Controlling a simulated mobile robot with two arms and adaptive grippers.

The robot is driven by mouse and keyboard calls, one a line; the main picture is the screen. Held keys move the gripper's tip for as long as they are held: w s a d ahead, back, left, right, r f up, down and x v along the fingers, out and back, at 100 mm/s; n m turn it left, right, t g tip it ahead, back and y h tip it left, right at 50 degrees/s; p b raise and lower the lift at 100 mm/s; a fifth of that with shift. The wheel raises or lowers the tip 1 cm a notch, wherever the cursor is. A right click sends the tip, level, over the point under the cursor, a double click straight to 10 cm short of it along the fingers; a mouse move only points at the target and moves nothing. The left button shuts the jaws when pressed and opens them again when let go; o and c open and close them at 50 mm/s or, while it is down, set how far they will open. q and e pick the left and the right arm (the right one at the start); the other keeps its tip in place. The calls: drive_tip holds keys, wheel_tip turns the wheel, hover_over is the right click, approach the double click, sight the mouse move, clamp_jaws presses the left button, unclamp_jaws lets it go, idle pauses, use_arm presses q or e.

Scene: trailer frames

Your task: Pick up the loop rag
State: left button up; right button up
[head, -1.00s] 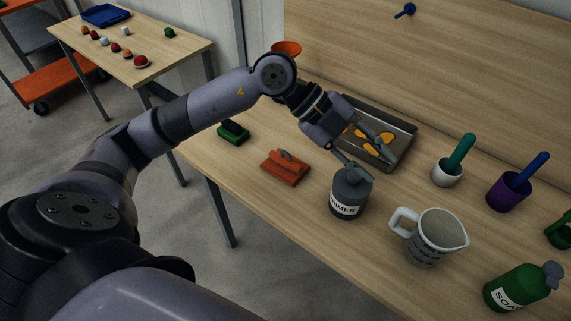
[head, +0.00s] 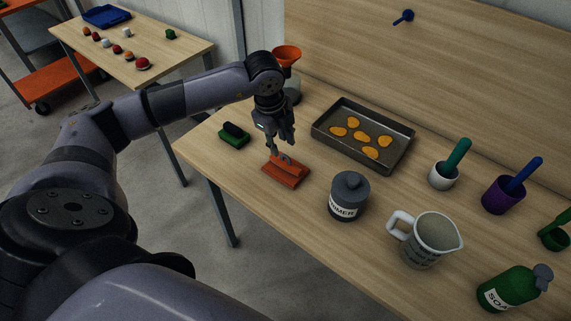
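The loop rag (head: 285,177) is an orange-red folded cloth with a small grey loop on top. It lies on the wooden workbench, near its front left edge. My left gripper (head: 280,154) points down right above the rag, with its fingertips at the loop. The fingers are much closer together than before. They partly cover the loop, and I cannot tell whether they are closed on it. The rag appears to rest on the bench. My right gripper is not in view.
A green brush (head: 233,137) lies left of the rag. A grey primer can (head: 348,197) stands to its right, with a measuring jug (head: 427,240) beyond. A metal tray (head: 328,139) with several orange pieces lies behind. An orange funnel (head: 287,55) stands behind my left wrist.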

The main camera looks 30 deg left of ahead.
sight(284, 155)
use_arm(q)
drive_tip(key=f, duration=0.2)
drive_tip(key=w+f+p, duration=0.1)
drive_tip(key=f, duration=0.1)
drive_tip(key=w+f+p, duration=0.1)
drive_tip(key=f, duration=0.1)
drive_tip(key=shift+a, duration=0.15)
drive_tip(key=shift+f, duration=0.3)
drive_tip(key=shift+c, duration=0.3)
clamp_jaws()
